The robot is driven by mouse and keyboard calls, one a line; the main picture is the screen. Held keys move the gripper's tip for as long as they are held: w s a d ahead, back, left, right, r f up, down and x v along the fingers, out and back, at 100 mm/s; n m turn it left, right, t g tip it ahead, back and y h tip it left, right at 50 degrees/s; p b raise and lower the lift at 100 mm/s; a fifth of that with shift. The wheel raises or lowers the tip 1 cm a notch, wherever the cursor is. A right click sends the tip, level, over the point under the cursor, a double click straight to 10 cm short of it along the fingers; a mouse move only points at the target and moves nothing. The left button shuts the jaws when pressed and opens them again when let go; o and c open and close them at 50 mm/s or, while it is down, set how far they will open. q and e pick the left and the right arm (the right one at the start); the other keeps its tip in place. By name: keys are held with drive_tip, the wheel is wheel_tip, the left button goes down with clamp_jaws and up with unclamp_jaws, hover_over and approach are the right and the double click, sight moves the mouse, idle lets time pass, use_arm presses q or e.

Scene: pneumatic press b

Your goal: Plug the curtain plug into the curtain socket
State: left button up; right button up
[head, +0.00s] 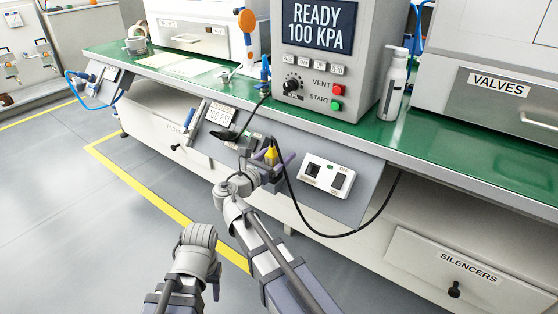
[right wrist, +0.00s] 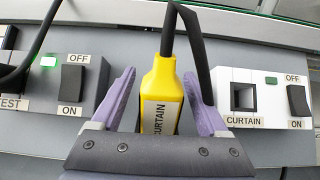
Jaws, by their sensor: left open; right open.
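The yellow curtain plug (right wrist: 161,98), labelled CURTAIN, stands between the purple fingers of my right gripper (right wrist: 159,76) in the right wrist view. The fingers are open, with a gap on each side of it. A black cable leaves its top; its lower end is hidden by the gripper body. In the head view the plug (head: 270,155) and right gripper (head: 276,157) show small at the bench's front panel. The curtain socket (right wrist: 243,97) is a square dark opening in a white box to the right; it also shows in the head view (head: 312,169). Only my left arm shows, not its gripper.
A rocker switch (right wrist: 297,100) sits beside the curtain socket. Left of the plug is a TEST box with a lit green lamp (right wrist: 48,62) and its own switch (right wrist: 73,84). A black cable (head: 345,234) loops below the panel. A bottle (head: 394,85) stands on the green bench.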

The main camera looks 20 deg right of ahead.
drive_tip(key=shift+a, duration=0.1)
clamp_jaws()
idle(0.4)
